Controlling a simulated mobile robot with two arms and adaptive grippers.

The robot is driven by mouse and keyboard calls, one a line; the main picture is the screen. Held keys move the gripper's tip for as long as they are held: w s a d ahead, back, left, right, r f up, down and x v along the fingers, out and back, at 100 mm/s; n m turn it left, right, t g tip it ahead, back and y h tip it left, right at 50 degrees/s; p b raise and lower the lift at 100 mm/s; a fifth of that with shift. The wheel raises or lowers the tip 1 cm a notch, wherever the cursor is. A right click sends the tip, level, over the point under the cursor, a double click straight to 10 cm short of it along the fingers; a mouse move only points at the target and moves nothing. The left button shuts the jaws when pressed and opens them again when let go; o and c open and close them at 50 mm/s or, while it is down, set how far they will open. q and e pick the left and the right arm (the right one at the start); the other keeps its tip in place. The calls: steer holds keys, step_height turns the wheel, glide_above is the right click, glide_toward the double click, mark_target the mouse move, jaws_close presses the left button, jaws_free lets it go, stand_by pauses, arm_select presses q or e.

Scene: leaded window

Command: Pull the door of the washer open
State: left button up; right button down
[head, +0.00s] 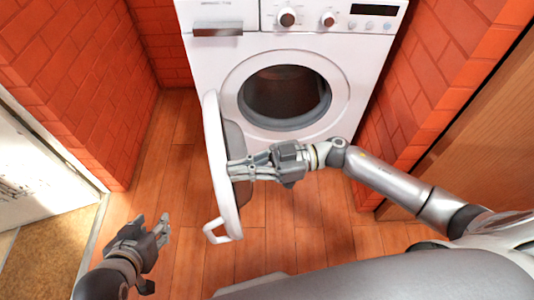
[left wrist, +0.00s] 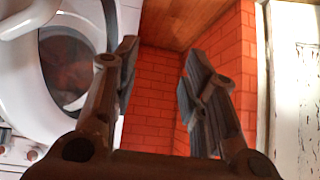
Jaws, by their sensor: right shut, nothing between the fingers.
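The white washer (head: 210,75) stands against the back wall, its dark round drum opening (head: 285,97) uncovered. Its round door (head: 217,150) stands wide open, swung out on the left side and seen nearly edge-on, with its handle (head: 222,235) at the near end. My right gripper (head: 232,171) is shut and empty, with its fingertips at the inner face of the door; I cannot tell whether they touch. My left gripper (head: 163,226) is open and empty, low to the left of the door. In the left wrist view its fingers (left wrist: 158,80) are apart, and the door (left wrist: 20,70) shows at left.
Red brick walls (head: 75,80) flank the washer on both sides. A wooden panel (head: 470,130) stands at right. A pale worn door (head: 35,160) is at far left. The wooden floor (head: 170,180) between the left wall and the washer door is clear.

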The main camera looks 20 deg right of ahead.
mark_target(220, 180)
arm_select(q)
steer(key=shift+s+a+f+g+y+p, duration=0.6)
steer(key=shift+s+a+g+p, duration=1.5)
steer(key=shift+s, duration=2.45)
arm_select(e)
steer(key=shift+a+r+m+t+b, duration=0.15)
steer(key=shift+a+m+t, duration=0.35)
steer(key=shift+a, duration=0.7)
steer(key=shift+a+m+t+b, duration=0.25)
steer(key=shift+a+t, duration=0.35)
steer(key=shift+a, duration=0.6)
arm_select(q)
step_height(220, 180, down, 16)
steer(key=d+g+p, duration=0.1)
steer(key=p, duration=0.3)
steer(key=shift+w+d+g+p, duration=0.25)
steer(key=shift+d+g+p, duration=0.05)
steer(key=shift+d+g, duration=0.1)
arm_select(e)
steer(key=w+a+m+t+h, duration=0.1)
steer(key=a+t, duration=0.3)
steer(key=a, duration=0.4)
steer(key=shift+w+a+m+h, duration=0.3)
steer(key=shift+w+m, duration=0.2)
steer(key=shift+m, duration=0.35)
arm_select(q)
steer(key=shift+f, duration=0.1)
arm_select(e)
steer(key=shift+d, duration=0.1)
